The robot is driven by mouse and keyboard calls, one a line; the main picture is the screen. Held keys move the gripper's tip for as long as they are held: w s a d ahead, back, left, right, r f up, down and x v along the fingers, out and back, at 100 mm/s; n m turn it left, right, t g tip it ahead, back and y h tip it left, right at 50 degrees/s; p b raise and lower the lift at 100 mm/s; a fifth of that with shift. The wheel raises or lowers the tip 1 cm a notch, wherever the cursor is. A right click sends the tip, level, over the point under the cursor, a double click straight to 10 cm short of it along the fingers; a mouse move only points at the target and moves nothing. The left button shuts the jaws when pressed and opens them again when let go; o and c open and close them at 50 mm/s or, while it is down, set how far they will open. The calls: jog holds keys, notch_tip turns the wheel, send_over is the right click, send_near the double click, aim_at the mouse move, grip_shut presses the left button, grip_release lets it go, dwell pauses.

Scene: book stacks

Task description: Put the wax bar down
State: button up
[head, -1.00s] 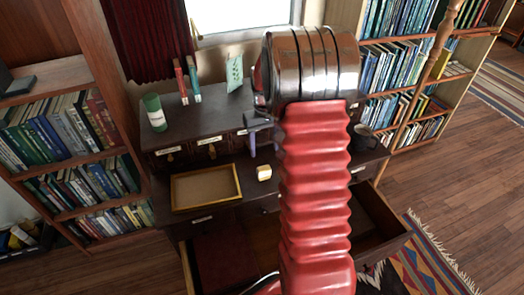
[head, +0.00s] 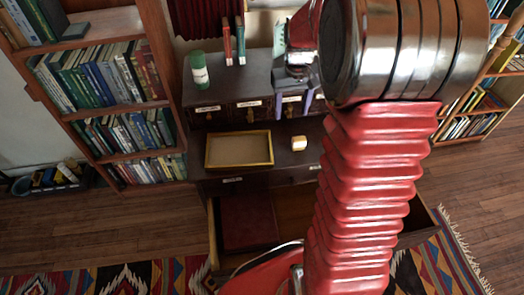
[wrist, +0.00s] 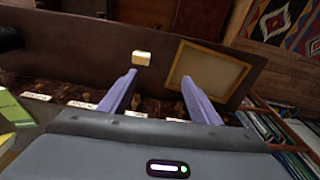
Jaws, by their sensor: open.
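A small cream-and-yellow block, which looks like the wax bar (head: 299,143), rests on the dark desk just right of a shallow yellow-rimmed tray (head: 240,150). My gripper (head: 294,108) is open and empty in front of the small label-fronted drawers, apart from the bar. In the wrist view my gripper's two purple fingers (wrist: 160,77) stand spread. The bar (wrist: 142,57) lies beyond the left fingertip, and the tray (wrist: 209,72) lies beyond the right one. Nothing is between the fingers.
A green can (head: 199,70) and two slim red and teal books (head: 233,45) stand on the raised back of the desk. An open drawer (head: 290,215) juts out below. Bookshelves (head: 105,80) flank the desk. A patterned rug (head: 120,280) lies in front.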

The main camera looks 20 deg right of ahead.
jog(key=s+a+r+n+t, duration=0.1)
jog(key=s+a+r+t, duration=0.1)
jog(key=s+a+r, duration=0.9)
jog(key=s+a+n+t, duration=0.1)
jog(key=s+a+t, duration=0.1)
jog(key=s+a, duration=0.6)
jog(key=shift+s+a+r+t, duration=0.15)
jog(key=shift+s+a+t, duration=0.15)
jog(key=shift+s, duration=0.4)
jog(key=shift+o, duration=0.5)
